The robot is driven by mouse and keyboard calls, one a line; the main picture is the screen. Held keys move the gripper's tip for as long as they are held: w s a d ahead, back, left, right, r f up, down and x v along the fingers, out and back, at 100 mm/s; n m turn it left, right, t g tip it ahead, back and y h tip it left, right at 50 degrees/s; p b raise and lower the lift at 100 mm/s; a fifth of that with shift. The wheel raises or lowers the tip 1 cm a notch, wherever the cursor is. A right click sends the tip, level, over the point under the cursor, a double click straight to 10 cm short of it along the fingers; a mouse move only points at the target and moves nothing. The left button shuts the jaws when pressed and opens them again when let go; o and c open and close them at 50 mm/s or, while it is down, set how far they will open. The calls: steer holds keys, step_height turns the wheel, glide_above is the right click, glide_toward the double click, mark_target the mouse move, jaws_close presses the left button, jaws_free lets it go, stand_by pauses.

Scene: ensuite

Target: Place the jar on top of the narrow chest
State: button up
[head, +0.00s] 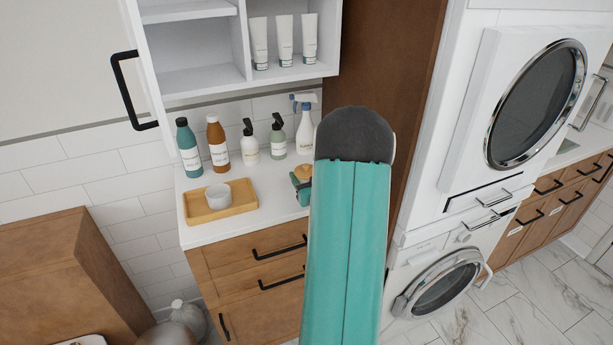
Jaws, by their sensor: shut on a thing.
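My gripper (300,189) shows as a small teal and dark part at the left edge of my arm, over the white counter. It is shut on the jar (304,170), of which only a tan, wood-like round top shows. The rest of the jar is hidden by the gripper and my teal arm link. I cannot tell whether the jar touches the counter. A brown wooden chest (40,232) stands at the lower left, apart from the gripper, and the visible part of its top is bare.
The white counter (270,208) over wooden drawers carries several bottles (218,143) and a wooden tray (240,208) holding a white cup (218,196). A white shelf unit (195,52) with tubes hangs above. Stacked washing machines (470,190) stand right. A rounded vessel (188,318) sits beside the chest.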

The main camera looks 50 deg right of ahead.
steer(key=o, duration=1.1)
steer(key=shift+f, duration=0.1)
steer(key=shift+s+a, duration=0.15)
steer(key=shift+s, duration=0.05)
steer(key=v, duration=1.1)
steer(key=shift+s, duration=0.25)
